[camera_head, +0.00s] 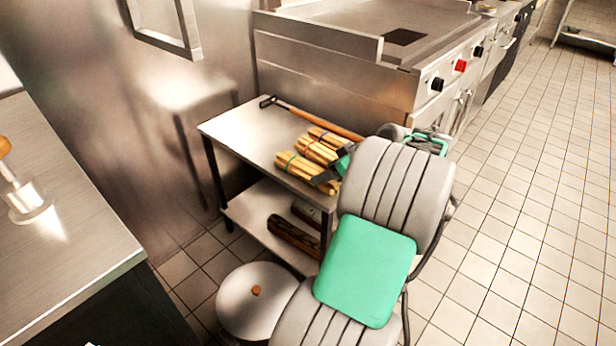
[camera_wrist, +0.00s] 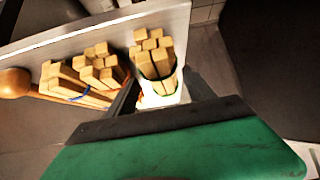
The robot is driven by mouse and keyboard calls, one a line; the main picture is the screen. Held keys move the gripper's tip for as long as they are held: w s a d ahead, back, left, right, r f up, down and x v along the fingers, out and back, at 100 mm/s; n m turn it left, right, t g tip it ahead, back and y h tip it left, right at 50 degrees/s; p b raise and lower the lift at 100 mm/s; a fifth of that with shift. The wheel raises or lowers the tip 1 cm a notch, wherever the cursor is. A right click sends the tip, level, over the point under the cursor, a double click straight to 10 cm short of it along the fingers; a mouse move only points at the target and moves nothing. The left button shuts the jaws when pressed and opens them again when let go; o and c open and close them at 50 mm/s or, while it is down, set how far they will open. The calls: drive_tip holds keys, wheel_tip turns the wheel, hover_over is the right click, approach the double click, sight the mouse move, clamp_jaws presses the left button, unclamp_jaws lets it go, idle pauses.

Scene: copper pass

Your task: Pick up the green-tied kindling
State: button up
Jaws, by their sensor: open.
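The green-tied kindling (camera_head: 296,169) is a bundle of pale square sticks on the steel table, nearest the table's front left in the head view. In the wrist view the green-tied bundle (camera_wrist: 154,55) lies straight ahead, its dark green band near my fingertips. My gripper (camera_wrist: 160,92) is open, with one dark finger on each side of the bundle's near part. I cannot tell whether the fingers touch it. A blue-tied bundle (camera_wrist: 85,72) lies just left of it, beside the left finger. In the head view my gripper (camera_head: 335,172) partly hides the bundles' right ends.
The steel table (camera_head: 237,125) also holds a long wooden-handled tool (camera_head: 320,122) behind the bundles. Dark logs (camera_head: 294,237) lie on its lower shelf. A round lid with a brown knob (camera_head: 257,291) is in front. A steel cooking range (camera_head: 350,75) stands behind; tiled floor is clear at right.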

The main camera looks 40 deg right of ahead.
sight(320, 172)
drive_tip(key=b+x, duration=0.1)
drive_tip(key=x, duration=0.3)
drive_tip(key=shift+s+r, duration=0.1)
drive_tip(key=c, duration=1.3)
